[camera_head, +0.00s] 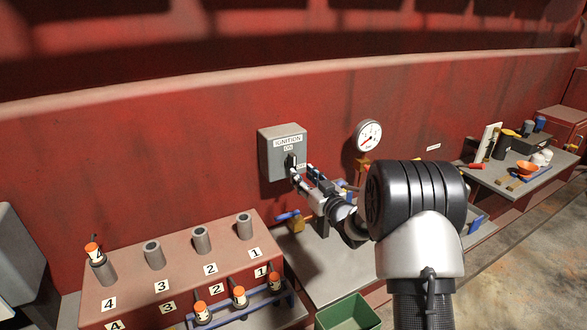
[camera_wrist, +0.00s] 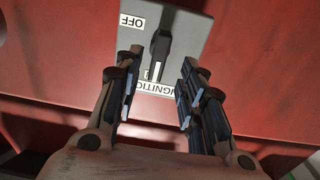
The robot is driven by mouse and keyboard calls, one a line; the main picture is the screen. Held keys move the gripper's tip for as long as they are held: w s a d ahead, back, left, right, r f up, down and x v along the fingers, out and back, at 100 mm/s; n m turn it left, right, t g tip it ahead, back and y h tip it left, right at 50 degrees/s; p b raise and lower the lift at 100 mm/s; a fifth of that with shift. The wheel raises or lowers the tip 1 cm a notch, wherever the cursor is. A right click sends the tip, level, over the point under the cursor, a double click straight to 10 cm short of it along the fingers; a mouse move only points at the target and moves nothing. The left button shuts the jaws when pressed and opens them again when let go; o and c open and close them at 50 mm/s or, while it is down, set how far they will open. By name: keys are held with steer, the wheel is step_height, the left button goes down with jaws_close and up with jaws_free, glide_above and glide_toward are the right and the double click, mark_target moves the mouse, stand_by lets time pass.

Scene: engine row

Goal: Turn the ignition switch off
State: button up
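The grey ignition box (camera_head: 280,155) is on the red wall in the head view, with IGNITION and ON labels. Its black switch lever (camera_wrist: 160,45) shows in the wrist view, its white-striped end toward the ON and IGNITION labels. The OFF label (camera_wrist: 132,21) is off to one side of the lever. My gripper (camera_wrist: 160,68) is open, with one finger on each side of the lever's striped end and visible gaps between. It also shows in the head view (camera_head: 302,176), close to the box front. The ON label is partly hidden in the wrist view.
A red block with grey tubes (camera_head: 202,240) stands at lower left, with a rack of orange-capped plugs (camera_head: 239,297) in front. A round gauge (camera_head: 368,135) is on the wall right of the box. A green bin (camera_head: 348,313) and a cluttered bench (camera_head: 515,180) lie rightward.

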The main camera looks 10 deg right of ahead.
mark_target(295, 167)
steer(key=x, duration=0.7)
steer(key=shift+w+f+b, duration=0.1)
steer(key=shift+w+b, duration=0.05)
steer(key=shift+b, duration=0.15)
steer(key=shift+c, duration=0.2)
jaws_close()
